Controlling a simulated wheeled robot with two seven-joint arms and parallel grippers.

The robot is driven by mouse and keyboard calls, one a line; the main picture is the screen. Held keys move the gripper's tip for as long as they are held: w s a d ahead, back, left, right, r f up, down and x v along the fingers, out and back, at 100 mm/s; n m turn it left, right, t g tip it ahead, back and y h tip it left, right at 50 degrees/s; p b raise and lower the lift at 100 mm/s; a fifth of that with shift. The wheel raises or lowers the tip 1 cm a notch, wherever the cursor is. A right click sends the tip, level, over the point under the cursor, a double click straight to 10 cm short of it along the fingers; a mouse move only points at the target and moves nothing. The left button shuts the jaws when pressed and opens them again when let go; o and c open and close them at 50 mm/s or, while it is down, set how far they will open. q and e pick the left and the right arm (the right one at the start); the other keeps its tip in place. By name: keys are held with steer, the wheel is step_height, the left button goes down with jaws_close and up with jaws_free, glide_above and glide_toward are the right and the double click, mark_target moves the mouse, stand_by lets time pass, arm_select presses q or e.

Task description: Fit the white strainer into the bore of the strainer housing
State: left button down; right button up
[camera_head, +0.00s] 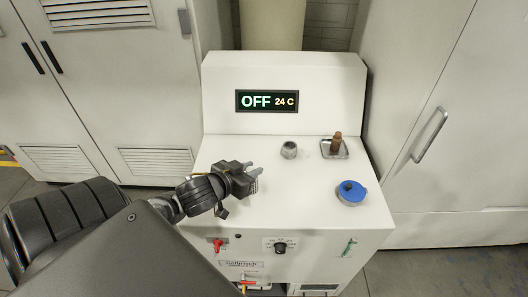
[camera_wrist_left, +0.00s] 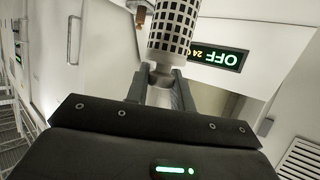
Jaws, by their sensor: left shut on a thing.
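My left gripper (camera_head: 256,179) is over the front left part of the white machine top. In the left wrist view, its two fingers (camera_wrist_left: 158,88) are shut on the plain grey end of the white strainer (camera_wrist_left: 173,28), a cylinder with a grid of dark square holes. The strainer points away from the fingers and runs out of the top of that view. I cannot make it out against the white top in the head view. A short grey round fitting (camera_head: 289,149), which looks like the strainer housing, stands apart from my gripper, to its upper right. My right gripper is not in view.
A round blue-topped part (camera_head: 351,191) lies near the right edge. The machine's raised back panel has a display (camera_head: 267,101) reading OFF 24 C. The middle of the top is clear.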

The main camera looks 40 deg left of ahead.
arm_select(q)
steer(key=w+f+b, duration=0.3)
steer(key=w+f, duration=0.1)
steer(key=w+f+b, duration=0.3)
steer(key=w+f, duration=0.1)
steer(key=w, duration=0.1)
steer(key=w+d+f+b, duration=0.1)
steer(key=w+f+b, duration=0.1)
steer(key=w+f, duration=0.2)
steer(key=shift+w+f+b, duration=0.3)
steer(key=shift+f+b, duration=0.1)
steer(key=shift+f, duration=0.1)
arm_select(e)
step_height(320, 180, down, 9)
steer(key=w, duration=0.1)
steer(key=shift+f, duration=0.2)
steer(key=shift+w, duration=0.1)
arm_select(q)
steer(key=shift+f, duration=0.15)
steer(key=c, duration=1.3)
jaws_free()
steer(key=shift+o, duration=0.5)
